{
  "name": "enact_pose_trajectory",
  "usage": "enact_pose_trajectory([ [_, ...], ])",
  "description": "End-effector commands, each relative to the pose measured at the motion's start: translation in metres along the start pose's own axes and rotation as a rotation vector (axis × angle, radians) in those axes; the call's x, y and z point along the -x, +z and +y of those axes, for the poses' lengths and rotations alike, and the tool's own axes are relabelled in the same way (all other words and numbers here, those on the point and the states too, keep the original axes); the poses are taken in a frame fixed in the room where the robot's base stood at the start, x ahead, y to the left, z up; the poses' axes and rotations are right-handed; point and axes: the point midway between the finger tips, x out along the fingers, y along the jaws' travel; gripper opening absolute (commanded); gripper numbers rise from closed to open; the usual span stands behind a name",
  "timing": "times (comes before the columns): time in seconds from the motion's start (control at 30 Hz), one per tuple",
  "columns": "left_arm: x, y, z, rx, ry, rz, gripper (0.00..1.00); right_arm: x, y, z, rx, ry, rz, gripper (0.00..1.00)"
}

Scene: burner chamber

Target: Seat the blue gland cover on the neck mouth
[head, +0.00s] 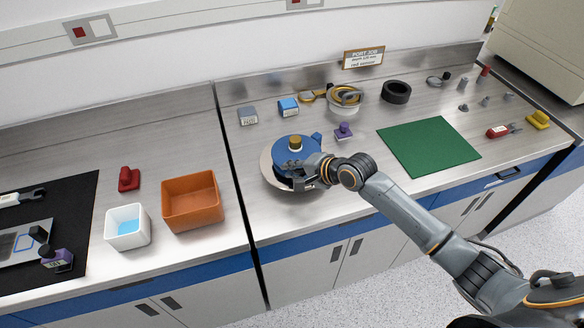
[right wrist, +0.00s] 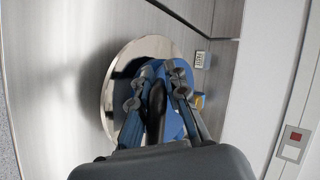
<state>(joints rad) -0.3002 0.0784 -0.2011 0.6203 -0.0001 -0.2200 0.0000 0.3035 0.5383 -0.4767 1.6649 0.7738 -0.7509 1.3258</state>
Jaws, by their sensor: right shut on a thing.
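The blue gland cover (head: 292,148) is a round blue disc with a tan and dark knob-like piece on top, and it lies over a round polished steel plate (head: 268,172). My right gripper (head: 299,174) is at the cover's near right edge, shut on the cover. In the right wrist view the gripper (right wrist: 157,88) has its fingers either side of a dark bar, with the blue cover (right wrist: 178,72) behind and the steel rim (right wrist: 110,95) around it. The neck mouth is hidden beneath the cover; I cannot tell whether they touch. My left gripper is out of view.
An orange bin (head: 191,200) and a white tub (head: 127,228) stand to the left. Blue (head: 288,107) and grey (head: 247,116) blocks and a purple object (head: 343,131) stand behind. A green mat (head: 428,146) lies bare to the right.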

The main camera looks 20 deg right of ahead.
Motion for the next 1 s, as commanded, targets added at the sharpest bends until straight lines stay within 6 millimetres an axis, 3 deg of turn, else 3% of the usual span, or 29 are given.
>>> enact_pose_trajectory([
  [1.0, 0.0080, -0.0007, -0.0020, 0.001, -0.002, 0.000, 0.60, 0.0001, -0.0002, -0.0035, 0.003, -0.007, 0.002, 0.00],
])
